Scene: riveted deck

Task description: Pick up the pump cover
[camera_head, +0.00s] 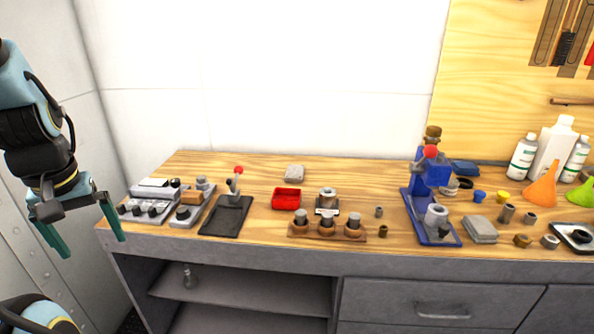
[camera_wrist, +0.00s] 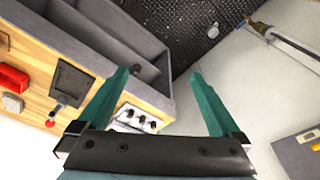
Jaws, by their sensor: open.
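My gripper (camera_head: 92,245) hangs open and empty beyond the left end of the wooden workbench (camera_head: 265,170). Its two teal fingers are spread wide in the wrist view (camera_wrist: 160,80), with nothing between them. I cannot tell for sure which part is the pump cover. Small metal parts that might be it include a round part on a small stand (camera_head: 327,195) at mid-bench and a grey block-like piece (camera_head: 480,229) at the right. A pale grey piece (camera_head: 294,172) lies near the back. None of them touches my gripper.
A knobbed grey device (camera_head: 143,209), a black mat with a red-knobbed lever (camera_head: 227,215), a red tray (camera_head: 286,199) and a wooden holder (camera_head: 326,231) stand on the bench. A tall blue press (camera_head: 431,185), bottles (camera_head: 551,150) and funnels (camera_head: 541,187) crowd the right. Open shelves lie below.

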